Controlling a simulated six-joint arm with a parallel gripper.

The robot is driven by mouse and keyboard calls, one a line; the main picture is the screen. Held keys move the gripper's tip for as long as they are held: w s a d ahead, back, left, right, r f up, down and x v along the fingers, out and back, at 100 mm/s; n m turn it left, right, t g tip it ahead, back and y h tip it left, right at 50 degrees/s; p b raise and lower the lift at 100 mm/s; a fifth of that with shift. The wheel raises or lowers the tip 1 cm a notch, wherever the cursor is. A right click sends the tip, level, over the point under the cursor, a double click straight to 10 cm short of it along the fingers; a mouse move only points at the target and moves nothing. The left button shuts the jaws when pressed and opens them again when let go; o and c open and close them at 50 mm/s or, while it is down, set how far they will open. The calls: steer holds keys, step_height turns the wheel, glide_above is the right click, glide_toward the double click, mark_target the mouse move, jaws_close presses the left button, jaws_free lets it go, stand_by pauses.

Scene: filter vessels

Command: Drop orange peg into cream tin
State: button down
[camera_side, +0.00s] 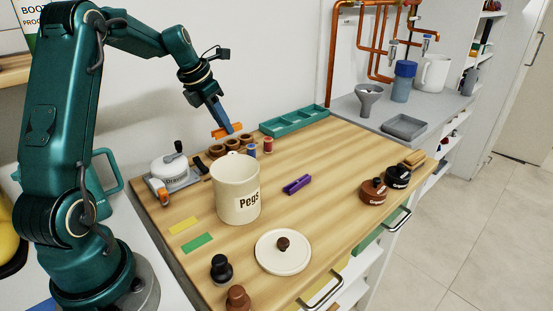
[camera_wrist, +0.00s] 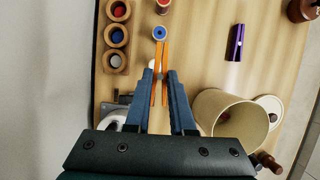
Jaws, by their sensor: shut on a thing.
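The orange peg (camera_side: 221,132) is held in my gripper (camera_side: 228,128), in the air above the back left part of the wooden worktop. The wrist view shows the peg (camera_wrist: 165,60) between the two blue fingers (camera_wrist: 161,74), its far end sticking out past the tips. The cream tin (camera_side: 236,190), labelled "Pegs", stands upright and open on the worktop. In the wrist view the tin (camera_wrist: 228,122) is to the right of the fingers, and no part of the peg is over its mouth.
The tin's round lid (camera_side: 284,262) with a brown knob lies in front of the tin. A purple peg (camera_side: 298,184) lies to its right. Spools (camera_side: 267,145), a wooden holder and a teal tray (camera_side: 294,121) stand behind. Dark and brown jars are at the right.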

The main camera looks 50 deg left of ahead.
steer(key=shift+s+d+f+m, duration=0.1)
steer(key=shift+s+d+m, duration=0.15)
steer(key=shift+d+m, duration=0.15)
steer(key=s+d+r+m+h, duration=0.1)
steer(key=s+d+r+m, duration=0.15)
steer(key=d, duration=0.25)
steer(key=s+d+r+m+g+h, duration=0.1)
steer(key=s+d+r+m, duration=0.1)
steer(key=d+m, duration=0.15)
steer(key=s+d+r+m+h, duration=0.1)
steer(key=s+d+r+m, duration=0.1)
steer(key=d, duration=0.3)
steer(key=shift+w+d+f, duration=0.1)
steer(key=shift+f, duration=1.35)
steer(key=shift+d+f, duration=0.1)
steer(key=shift+f, duration=1.3)
steer(key=c, duration=0.7)
jaws_free()
steer(key=shift+r, duration=0.1)
